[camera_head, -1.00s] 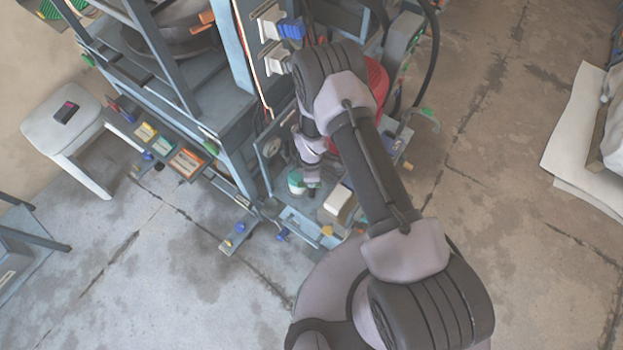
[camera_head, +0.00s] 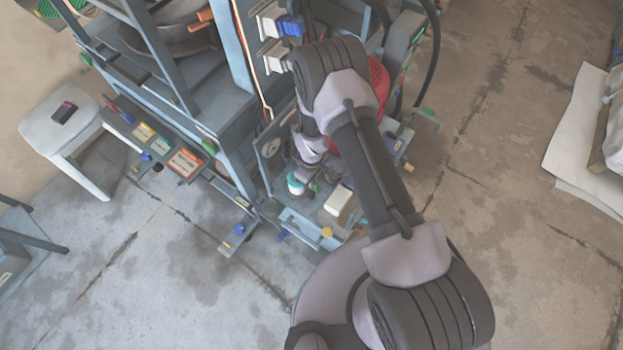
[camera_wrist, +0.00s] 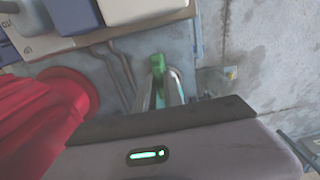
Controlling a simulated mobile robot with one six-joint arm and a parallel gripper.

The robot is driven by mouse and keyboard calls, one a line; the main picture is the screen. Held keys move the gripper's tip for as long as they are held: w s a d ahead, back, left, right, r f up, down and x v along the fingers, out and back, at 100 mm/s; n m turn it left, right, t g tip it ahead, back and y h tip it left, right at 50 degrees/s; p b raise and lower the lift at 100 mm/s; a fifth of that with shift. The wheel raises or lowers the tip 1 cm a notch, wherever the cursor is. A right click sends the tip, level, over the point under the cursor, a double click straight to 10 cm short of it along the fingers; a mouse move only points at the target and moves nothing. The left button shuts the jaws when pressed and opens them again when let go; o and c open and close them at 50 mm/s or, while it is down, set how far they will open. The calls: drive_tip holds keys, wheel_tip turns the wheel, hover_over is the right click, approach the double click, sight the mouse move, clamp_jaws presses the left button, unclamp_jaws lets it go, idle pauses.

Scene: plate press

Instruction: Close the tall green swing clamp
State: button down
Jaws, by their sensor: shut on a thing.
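In the wrist view a bright green upright part, which looks like the handle of the green swing clamp (camera_wrist: 158,68), stands between the two fingers of my gripper (camera_wrist: 160,90). The fingers are shut on it. Its base and the rest of the clamp are hidden behind the gripper body.
A red rounded body (camera_wrist: 45,115) is close at the left of the wrist view. A white box (camera_head: 339,200) sits on the low shelf right of my gripper. The press frame (camera_head: 237,130) rises on the left. The concrete floor in front (camera_head: 180,270) is clear.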

idle(0.5)
drive_tip(key=c, duration=1.4)
unclamp_jaws()
drive_tip(key=shift+c, duration=0.2)
wheel_tip(320, 180, up, 17)
drive_tip(key=p, duration=0.7)
drive_tip(key=shift+r, duration=0.2)
